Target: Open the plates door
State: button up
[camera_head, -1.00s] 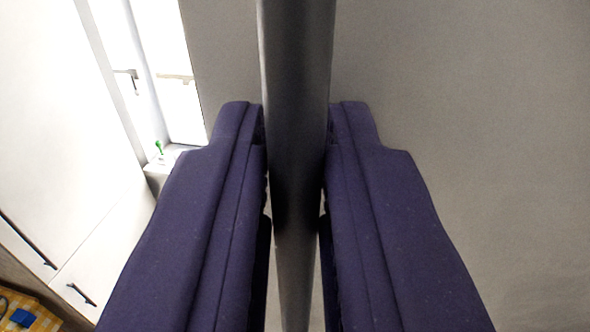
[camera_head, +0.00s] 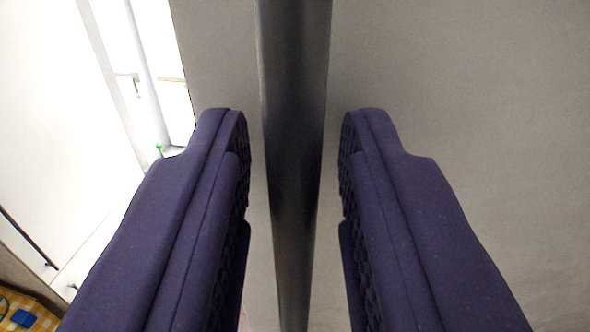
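A long dark metal bar handle (camera_head: 292,150) runs down the middle of the view in front of a plain grey-beige panel (camera_head: 460,90). The panel seems to be the door that the handle belongs to; no label shows, so I cannot tell for sure that it is the plates door. My gripper (camera_head: 295,118) has its two purple fingers on either side of the handle. The fingers are open, with a visible gap between each finger and the bar. The handle's ends are out of view.
At the left are white cabinet fronts (camera_head: 50,110) with a dark handle (camera_head: 28,238). A bright window (camera_head: 155,70) is behind them, with a small green item (camera_head: 159,150) near its sill. A yellow checked cloth (camera_head: 25,312) lies at the bottom left.

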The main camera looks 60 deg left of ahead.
jog(key=p+v, duration=0.1)
jog(key=v, duration=0.6)
jog(key=shift+s+d, duration=0.25)
jog(key=shift+d, duration=0.1)
